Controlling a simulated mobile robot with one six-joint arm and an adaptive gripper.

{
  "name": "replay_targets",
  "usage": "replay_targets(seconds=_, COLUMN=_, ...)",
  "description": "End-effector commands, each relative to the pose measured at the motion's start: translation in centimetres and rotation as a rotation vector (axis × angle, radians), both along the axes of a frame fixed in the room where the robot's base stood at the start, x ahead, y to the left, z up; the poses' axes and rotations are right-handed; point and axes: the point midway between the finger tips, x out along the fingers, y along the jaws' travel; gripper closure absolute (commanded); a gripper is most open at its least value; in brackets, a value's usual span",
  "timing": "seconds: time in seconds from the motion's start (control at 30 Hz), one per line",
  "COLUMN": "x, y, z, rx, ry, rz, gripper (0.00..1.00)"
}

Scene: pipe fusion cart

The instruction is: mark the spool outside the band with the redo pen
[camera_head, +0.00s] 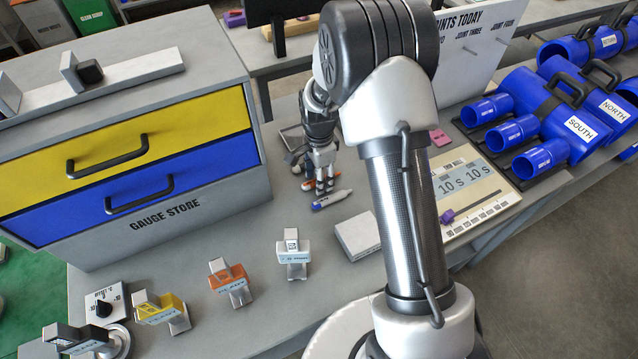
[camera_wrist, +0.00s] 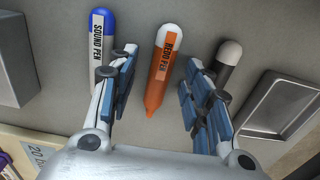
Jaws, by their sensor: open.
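The redo pen (camera_wrist: 160,75) is orange with a white end and lies on the bench, its narrow tip towards me. My gripper (camera_wrist: 158,70) is open, its fingers on either side of the pen, with gaps to both. In the head view, my gripper (camera_head: 322,182) is low over the bench, and a sliver of the orange redo pen (camera_head: 308,186) shows beside it. A large blue spool marked SOUTH (camera_head: 552,112) lies on the right, with a dark strap and handle. Another marked NORTH (camera_head: 600,88) lies behind it. I cannot make out which part is the band.
The sound pen (camera_wrist: 102,45), with a blue end, lies left of my gripper. A dark pen (camera_wrist: 226,62) with a pale end lies right, partly behind a finger. A metal tray (camera_wrist: 283,105) is beyond. The gauge store (camera_head: 180,217) stands left; several small gauges line the front.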

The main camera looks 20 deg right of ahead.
Motion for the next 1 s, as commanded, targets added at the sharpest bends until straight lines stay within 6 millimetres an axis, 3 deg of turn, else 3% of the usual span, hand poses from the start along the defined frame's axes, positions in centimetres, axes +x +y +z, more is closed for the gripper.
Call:
replay_targets(seconds=0.2, x=0.07, y=0.00, z=-0.09, rx=0.000, ry=-0.002, rz=0.000, gripper=0.55)
replay_targets(seconds=0.8, x=0.06, y=0.00, z=-0.08, rx=0.000, ry=-0.002, rz=0.000, gripper=0.94)
replay_targets(seconds=1.0, x=0.06, y=0.00, z=-0.05, rx=0.000, ry=-0.002, rz=0.000, gripper=0.94)
